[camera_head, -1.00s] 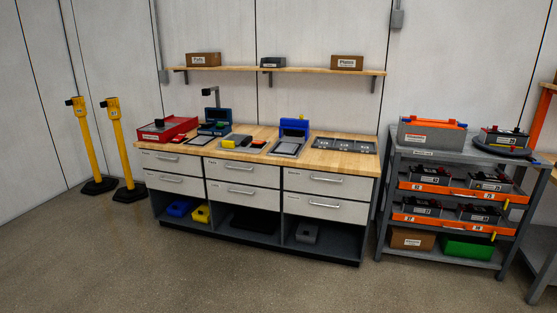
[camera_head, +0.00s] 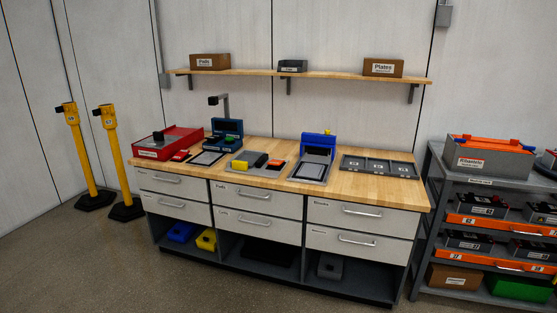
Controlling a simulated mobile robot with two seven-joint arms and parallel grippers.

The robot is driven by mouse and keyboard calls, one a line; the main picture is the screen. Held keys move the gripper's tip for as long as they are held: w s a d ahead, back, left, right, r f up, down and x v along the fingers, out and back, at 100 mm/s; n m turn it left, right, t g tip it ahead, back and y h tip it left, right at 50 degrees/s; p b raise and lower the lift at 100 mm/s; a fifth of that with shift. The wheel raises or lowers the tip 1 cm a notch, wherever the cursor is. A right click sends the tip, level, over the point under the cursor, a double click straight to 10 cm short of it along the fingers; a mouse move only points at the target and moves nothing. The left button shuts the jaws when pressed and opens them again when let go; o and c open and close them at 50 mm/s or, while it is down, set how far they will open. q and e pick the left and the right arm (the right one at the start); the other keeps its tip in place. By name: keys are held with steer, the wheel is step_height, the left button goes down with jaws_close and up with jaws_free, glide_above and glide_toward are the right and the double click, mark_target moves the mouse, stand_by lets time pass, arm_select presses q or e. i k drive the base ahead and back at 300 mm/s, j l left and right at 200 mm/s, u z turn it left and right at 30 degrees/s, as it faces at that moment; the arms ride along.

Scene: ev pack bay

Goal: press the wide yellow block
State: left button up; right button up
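A yellow block (camera_head: 240,166) sits on a grey plate (camera_head: 232,172) on the wooden bench top, in the middle of the bench. A black block (camera_head: 257,159) and a small red block (camera_head: 276,163) sit to its right on the same stretch of plate. At this distance I cannot compare the blocks' widths well. Another yellow block-like thing (camera_head: 206,240) lies in the open bay under the drawers, next to a blue one (camera_head: 182,232). Neither of my grippers shows in the view.
The workbench (camera_head: 390,190) has closed drawers. A red box (camera_head: 168,143), a blue-and-black device (camera_head: 227,131), a blue press-like fixture (camera_head: 318,145) and a grey tray (camera_head: 378,166) stand on it. Yellow posts (camera_head: 88,160) stand left, a loaded rack (camera_head: 430,200) right. The floor in front is clear.

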mark_target(239, 165)
steer(key=i+j, duration=0.25)
steer(key=j, duration=0.2)
steer(key=i+j, duration=0.25)
steer(key=j, duration=0.2)
steer(key=i+j, duration=0.1)
steer(key=j, duration=0.15)
steer(key=i+j, duration=0.1)
steer(key=j, duration=0.2)
steer(key=i+l, duration=0.2)
steer(key=i, duration=0.3)
steer(key=i+l, duration=0.2)
steer(key=i, duration=0.25)
steer(key=i+l+u, duration=0.1)
steer(key=i+l, duration=0.15)
steer(key=i, duration=0.25)
steer(key=i+l, duration=0.25)
steer(key=i, duration=0.2)
steer(key=i+l, duration=0.25)
steer(key=i, duration=0.25)
steer(key=j+u, duration=0.05)
